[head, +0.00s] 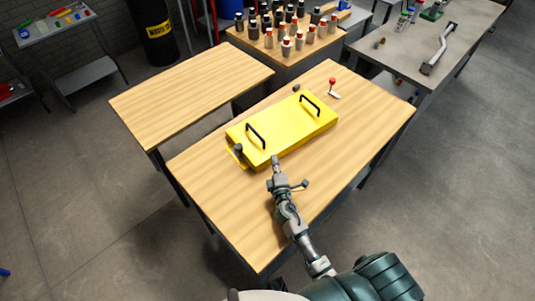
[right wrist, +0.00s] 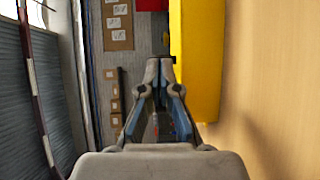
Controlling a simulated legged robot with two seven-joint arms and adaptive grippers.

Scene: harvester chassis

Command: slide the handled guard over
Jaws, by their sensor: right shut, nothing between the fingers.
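The handled guard (head: 283,133) is a yellow flat box with two black handles on top. It lies on a wooden table in the head view. My right gripper (head: 275,160) is at its near long side, close to the lower edge. Whether it touches the guard I cannot tell. In the right wrist view the gripper (right wrist: 160,62) is shut and empty, with the guard's yellow side (right wrist: 200,60) just right of the fingertips. My left gripper is not in view.
The guard's table (head: 370,110) has bare wood around the guard. A small red-topped lever (head: 333,82) and dark knobs stand near the guard's ends. A second empty wooden table (head: 190,92) is at left. Several bottles (head: 290,30) stand on a table behind.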

